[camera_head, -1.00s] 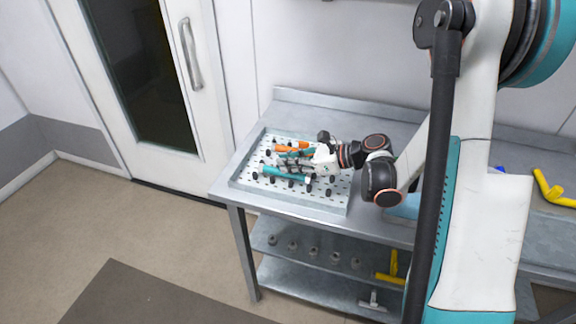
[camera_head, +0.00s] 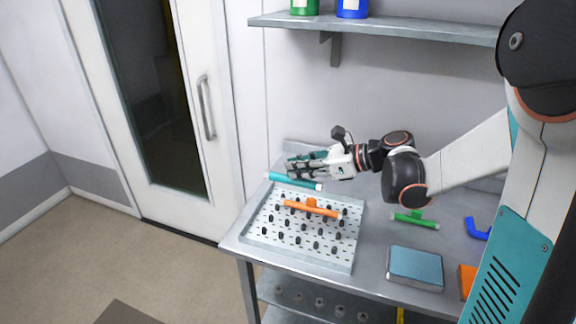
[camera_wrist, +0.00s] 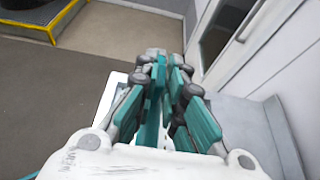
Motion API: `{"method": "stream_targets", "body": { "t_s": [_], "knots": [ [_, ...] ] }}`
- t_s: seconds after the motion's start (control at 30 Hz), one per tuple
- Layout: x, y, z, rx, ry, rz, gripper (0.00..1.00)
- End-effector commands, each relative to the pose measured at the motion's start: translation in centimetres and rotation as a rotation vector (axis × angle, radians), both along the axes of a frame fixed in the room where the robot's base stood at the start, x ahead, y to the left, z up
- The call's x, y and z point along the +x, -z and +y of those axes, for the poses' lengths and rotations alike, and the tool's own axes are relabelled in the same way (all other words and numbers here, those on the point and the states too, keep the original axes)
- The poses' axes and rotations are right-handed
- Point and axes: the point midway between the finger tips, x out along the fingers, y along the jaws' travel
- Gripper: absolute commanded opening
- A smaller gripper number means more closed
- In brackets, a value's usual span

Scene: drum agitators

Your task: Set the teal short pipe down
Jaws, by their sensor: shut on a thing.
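The teal short pipe (camera_head: 293,181), with white ends, shows in the head view at the back left corner of the pegged tray. It lies across and just below my gripper's fingers. My gripper (camera_head: 298,166) is shut on the pipe and points left. The pipe seems to be above the tray, but its exact height cannot be told. In the wrist view my gripper's teal and grey fingers (camera_wrist: 162,85) are close together. They hide most of what is between them, and I cannot make out the pipe there.
The pegged tray (camera_head: 262,243) holds an orange pipe (camera_head: 312,208) on its pegs. On the metal table (camera_head: 375,255) to the right are a green pipe (camera_head: 415,220), a blue-topped box (camera_head: 415,267) and a blue bent pipe (camera_head: 477,229). A wall shelf (camera_head: 380,25) hangs above.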

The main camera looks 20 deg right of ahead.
Motion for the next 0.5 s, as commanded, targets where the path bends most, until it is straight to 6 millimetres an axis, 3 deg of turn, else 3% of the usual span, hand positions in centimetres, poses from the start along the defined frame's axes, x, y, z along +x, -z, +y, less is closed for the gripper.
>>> {"method": "stream_targets", "body": {
  "t_s": [0.17, 0.5],
  "knots": [
    [0.1, -0.1, 0.2, 0.0, 0.017, 0.001, 0.0],
    [2.0, 5.0, 1.3, 0.0, 0.338, -0.002, 0.0]
  ]
}}
